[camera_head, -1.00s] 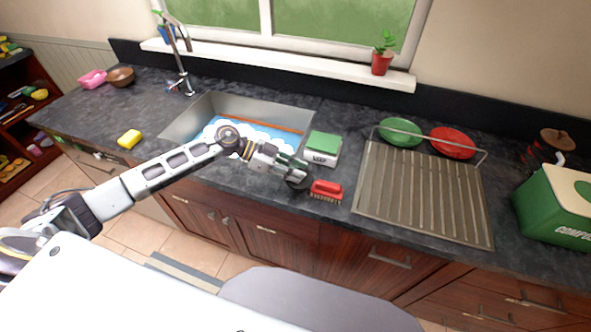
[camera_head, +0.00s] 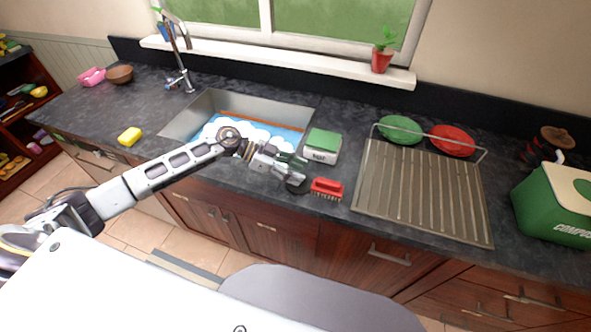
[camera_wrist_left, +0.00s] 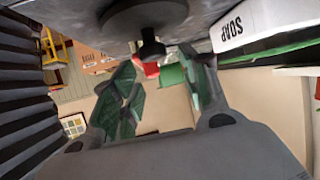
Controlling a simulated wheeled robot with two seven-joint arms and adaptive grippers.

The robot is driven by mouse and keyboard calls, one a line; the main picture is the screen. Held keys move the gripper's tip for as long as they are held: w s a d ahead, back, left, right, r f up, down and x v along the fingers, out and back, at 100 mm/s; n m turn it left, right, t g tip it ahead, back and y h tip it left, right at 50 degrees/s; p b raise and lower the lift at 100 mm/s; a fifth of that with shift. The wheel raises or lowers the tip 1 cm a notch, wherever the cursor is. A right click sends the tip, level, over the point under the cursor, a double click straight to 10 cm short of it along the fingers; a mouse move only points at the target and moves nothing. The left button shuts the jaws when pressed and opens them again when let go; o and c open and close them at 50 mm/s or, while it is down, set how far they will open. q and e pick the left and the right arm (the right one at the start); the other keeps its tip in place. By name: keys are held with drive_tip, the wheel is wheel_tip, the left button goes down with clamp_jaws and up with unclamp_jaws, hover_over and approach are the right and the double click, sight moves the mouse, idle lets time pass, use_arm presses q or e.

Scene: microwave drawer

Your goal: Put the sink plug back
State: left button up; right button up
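The sink plug (camera_head: 295,187) is a dark round disc lying on the counter just in front of the sink, left of the red brush. In the left wrist view the plug (camera_wrist_left: 145,17) shows at the top, with its short dark knob standing out from the disc. My left gripper (camera_head: 297,170) is close to the plug, partly covering it in the head view. Its green-padded fingers (camera_wrist_left: 163,90) are spread apart with nothing between them, apart from the knob. The sink (camera_head: 212,104) holds blue water and white foam; its drain is hidden. My right gripper is out of view.
A red brush (camera_head: 327,187) lies right beside the plug. A soap box (camera_head: 322,154) with a green top stands behind it. A metal drying rack (camera_head: 425,195) is to the right, and a yellow sponge (camera_head: 130,137) lies left of the sink. The faucet (camera_head: 180,70) rises behind the sink.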

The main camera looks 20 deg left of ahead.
use_arm(q)
drive_tip(key=shift+r, duration=0.2)
drive_tip(key=shift+a+r, duration=0.15)
drive_tip(key=shift+r, duration=0.3)
drive_tip(key=b+v, duration=0.2)
drive_tip(key=v, duration=0.9)
drive_tip(key=shift+a, duration=0.35)
drive_tip(key=shift+r, duration=0.15)
idle(0.4)
